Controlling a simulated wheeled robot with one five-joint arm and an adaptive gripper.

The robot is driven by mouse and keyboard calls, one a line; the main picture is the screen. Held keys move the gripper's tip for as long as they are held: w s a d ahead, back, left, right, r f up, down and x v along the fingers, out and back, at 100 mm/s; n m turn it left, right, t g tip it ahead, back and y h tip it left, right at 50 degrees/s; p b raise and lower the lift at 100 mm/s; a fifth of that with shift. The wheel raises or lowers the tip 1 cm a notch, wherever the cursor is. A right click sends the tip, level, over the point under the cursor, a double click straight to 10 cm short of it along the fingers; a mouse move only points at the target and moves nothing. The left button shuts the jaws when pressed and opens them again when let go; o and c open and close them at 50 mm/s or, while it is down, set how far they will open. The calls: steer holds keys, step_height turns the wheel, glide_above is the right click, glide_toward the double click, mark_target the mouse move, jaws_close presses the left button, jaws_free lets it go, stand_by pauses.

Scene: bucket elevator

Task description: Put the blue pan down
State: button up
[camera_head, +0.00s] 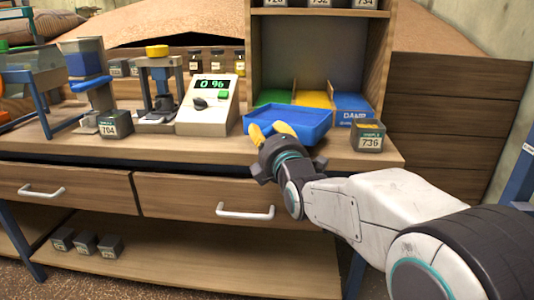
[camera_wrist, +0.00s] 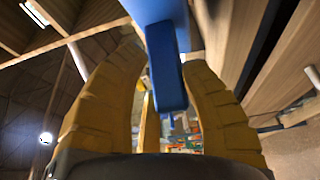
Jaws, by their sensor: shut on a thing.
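The blue pan (camera_head: 296,121) is a shallow rectangular tray at the right part of the bench, in front of the open wooden cabinet. My gripper (camera_head: 272,133) is at its front left side, its yellow fingers shut on the pan. In the wrist view, the yellow fingers (camera_wrist: 165,100) stand on either side of a blue part of the pan (camera_wrist: 166,65). Whether the pan's underside touches the bench top cannot be told.
The cabinet floor has green, yellow and blue (camera_head: 352,104) sections behind the pan. A dark sample box marked 736 (camera_head: 368,136) stands right of the pan.

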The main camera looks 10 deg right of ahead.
steer(key=shift+f+b, duration=0.75)
steer(key=shift+b, duration=0.6)
steer(key=shift+f+b, duration=0.5)
steer(key=shift+f, duration=0.45)
steer(key=o, duration=0.8)
steer(key=shift+f, duration=0.3)
steer(key=o, duration=0.4)
steer(key=shift+r, duration=0.1)
steer(key=shift+s, duration=0.1)
